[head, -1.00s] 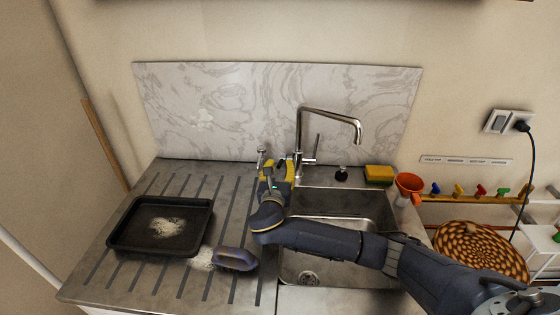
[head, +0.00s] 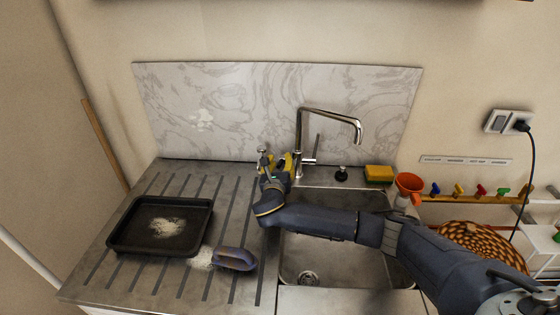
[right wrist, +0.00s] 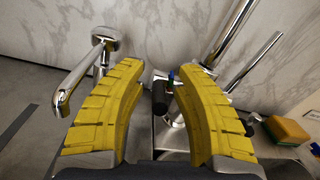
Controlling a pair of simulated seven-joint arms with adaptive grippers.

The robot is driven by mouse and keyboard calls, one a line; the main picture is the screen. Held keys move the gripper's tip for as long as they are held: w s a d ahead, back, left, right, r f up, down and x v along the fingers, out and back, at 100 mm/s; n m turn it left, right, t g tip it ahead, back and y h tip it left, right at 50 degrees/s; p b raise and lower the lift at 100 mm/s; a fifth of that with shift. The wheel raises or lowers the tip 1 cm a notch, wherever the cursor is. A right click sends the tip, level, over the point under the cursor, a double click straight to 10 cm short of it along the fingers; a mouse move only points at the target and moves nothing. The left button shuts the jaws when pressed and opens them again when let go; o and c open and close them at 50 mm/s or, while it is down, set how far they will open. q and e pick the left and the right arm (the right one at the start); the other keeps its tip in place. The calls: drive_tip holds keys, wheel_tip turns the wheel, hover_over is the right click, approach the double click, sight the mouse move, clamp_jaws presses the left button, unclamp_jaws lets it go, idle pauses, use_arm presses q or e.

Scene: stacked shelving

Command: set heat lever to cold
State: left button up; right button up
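The chrome tap (head: 299,145) stands behind the sink, with a slanted rod-like lever (head: 316,148) on its right side. In the right wrist view the tap's base carries a short black knob (right wrist: 160,96) with small blue and red marks by it. I cannot tell whether this knob or the rod is the heat lever. My right gripper (head: 277,158) is just left of the tap. In the right wrist view its yellow fingers (right wrist: 160,70) are open and apart, with the black knob showing in the gap beyond them; no grip on it shows. My left gripper is not in view.
A small chrome spout (right wrist: 85,70) stands close by the left finger. A yellow sponge (head: 379,173), a black stopper (head: 341,172) and an orange funnel (head: 409,183) are right of the tap. A black tray (head: 125,232) and a brush (head: 235,258) lie on the drainer. A marble splashback (head: 220,105) rises behind.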

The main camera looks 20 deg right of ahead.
drive_tip(key=shift+w+d, duration=0.1)
drive_tip(key=shift+w, duration=0.05)
drive_tip(key=shift+c, duration=0.3)
clamp_jaws()
